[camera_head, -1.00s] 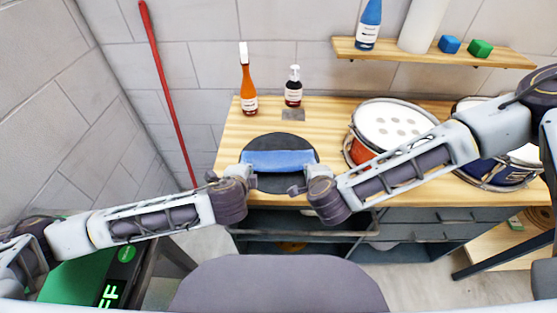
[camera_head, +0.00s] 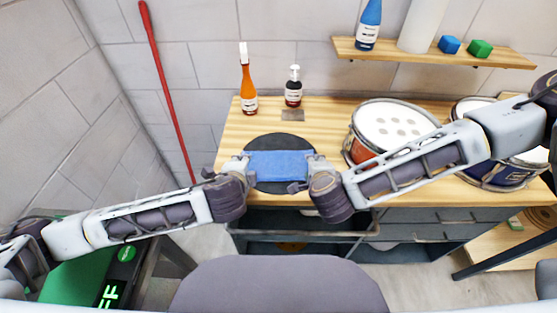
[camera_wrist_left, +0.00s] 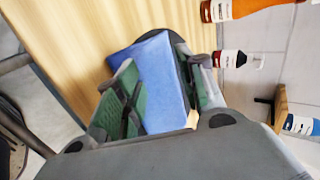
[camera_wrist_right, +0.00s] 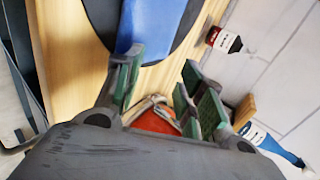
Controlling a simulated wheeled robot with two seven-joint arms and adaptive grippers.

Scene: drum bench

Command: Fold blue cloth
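The blue cloth (camera_head: 280,165) lies as a wide strip across the round black mat (camera_head: 275,141) on the wooden bench. My left gripper (camera_head: 244,164) is at the cloth's left end. In the left wrist view its green-padded fingers (camera_wrist_left: 160,95) are apart, with the cloth (camera_wrist_left: 155,65) showing between them; firm contact cannot be told. My right gripper (camera_head: 314,163) is at the cloth's right end. In the right wrist view its fingers (camera_wrist_right: 157,85) are apart with nothing held between them, and the cloth (camera_wrist_right: 145,22) shows beside one finger.
An orange bottle (camera_head: 248,88) and a small dark bottle (camera_head: 293,90) stand behind the mat. A red drum (camera_head: 362,150) with a white head and a blue drum (camera_head: 490,172) stand to the right. A wall shelf (camera_head: 435,52) hangs above. Bare wood lies left of the mat.

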